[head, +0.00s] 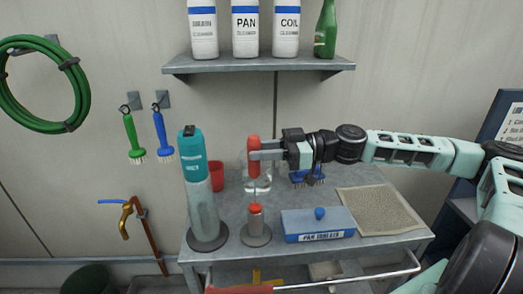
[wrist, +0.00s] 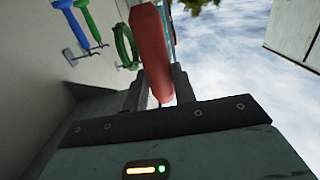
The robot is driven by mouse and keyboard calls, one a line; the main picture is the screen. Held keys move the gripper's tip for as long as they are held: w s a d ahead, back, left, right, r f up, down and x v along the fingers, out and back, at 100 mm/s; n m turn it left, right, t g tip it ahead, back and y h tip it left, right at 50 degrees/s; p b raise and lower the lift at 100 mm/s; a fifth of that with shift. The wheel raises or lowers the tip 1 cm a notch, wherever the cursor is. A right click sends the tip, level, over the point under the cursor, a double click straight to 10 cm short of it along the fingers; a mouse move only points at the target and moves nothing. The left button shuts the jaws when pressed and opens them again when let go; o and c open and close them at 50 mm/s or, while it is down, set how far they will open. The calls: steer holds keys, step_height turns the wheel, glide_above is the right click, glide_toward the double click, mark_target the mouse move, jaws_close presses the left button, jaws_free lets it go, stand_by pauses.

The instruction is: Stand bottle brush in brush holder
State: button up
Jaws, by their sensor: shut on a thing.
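My gripper (head: 258,153) is shut on an upright red handle (head: 253,146), which I take to be the bottle brush. It is held above the grey table. In the wrist view the red handle (wrist: 152,45) lies between my two fingers (wrist: 158,90). A pale, clear shape (head: 258,184) shows below the handle; I cannot tell whether it is the brush's lower end or a separate vessel. In front of it stands a short grey cylinder with a red top on a round base (head: 256,238). A red cup (head: 217,176) stands behind left. I cannot tell which is the brush holder.
A tall teal-topped bottle (head: 201,195) on a round base stands left of the gripper. A blue pan box (head: 318,223) and a tan mat (head: 378,208) lie right. Blue brushes (head: 305,178) lie behind. A shelf (head: 258,65) with bottles hangs above.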

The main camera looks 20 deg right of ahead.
steer(key=o, duration=1.1)
steer(key=shift+c, duration=0.2)
steer(key=b+v, duration=0.5)
steer(key=v, duration=1.2)
steer(key=shift+d, duration=0.25)
steer(key=shift+r, duration=0.1)
